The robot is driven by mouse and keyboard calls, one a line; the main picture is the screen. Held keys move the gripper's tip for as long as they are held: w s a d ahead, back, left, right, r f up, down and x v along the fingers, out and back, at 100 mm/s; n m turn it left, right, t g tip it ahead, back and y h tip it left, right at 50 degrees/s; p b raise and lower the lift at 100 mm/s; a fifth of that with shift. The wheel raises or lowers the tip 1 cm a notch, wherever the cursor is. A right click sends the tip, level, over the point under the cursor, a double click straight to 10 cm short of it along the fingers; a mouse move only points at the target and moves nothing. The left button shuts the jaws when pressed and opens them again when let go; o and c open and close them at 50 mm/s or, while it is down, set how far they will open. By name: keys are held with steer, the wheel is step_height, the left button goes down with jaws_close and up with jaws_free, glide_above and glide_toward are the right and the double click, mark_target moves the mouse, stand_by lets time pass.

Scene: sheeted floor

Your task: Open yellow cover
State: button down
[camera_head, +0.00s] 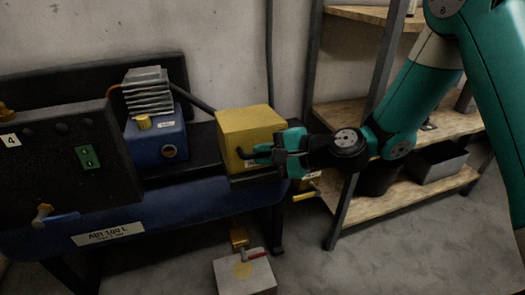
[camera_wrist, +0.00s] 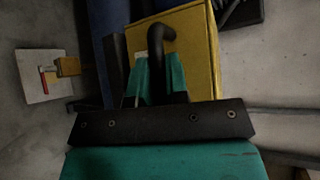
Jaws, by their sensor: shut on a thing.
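The yellow cover (camera_head: 248,127) is a box-shaped housing on the right end of the blue compressor unit, and it looks closed. It also fills the upper middle of the wrist view (camera_wrist: 198,45). A black bent handle (camera_wrist: 152,38) stands out from its face. My gripper (camera_head: 268,155) is at the cover's front right face, shut on the handle. In the wrist view my gripper (camera_wrist: 158,78) has its teal fingers around the handle, and they partly hide it.
A blue air tank (camera_head: 180,205) runs below the cover. A black panel with a green switch (camera_head: 88,157) stands left. A metal shelf with wooden boards (camera_head: 440,138) is on the right. A pale box with a red-handled valve (camera_head: 245,275) sits on the floor below.

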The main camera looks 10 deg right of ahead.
steer(key=c, duration=1.1)
jaws_free()
steer(key=b+v, duration=0.6)
steer(key=v, duration=1.1)
steer(key=shift+s+d, duration=0.1)
steer(key=shift+d, duration=0.15)
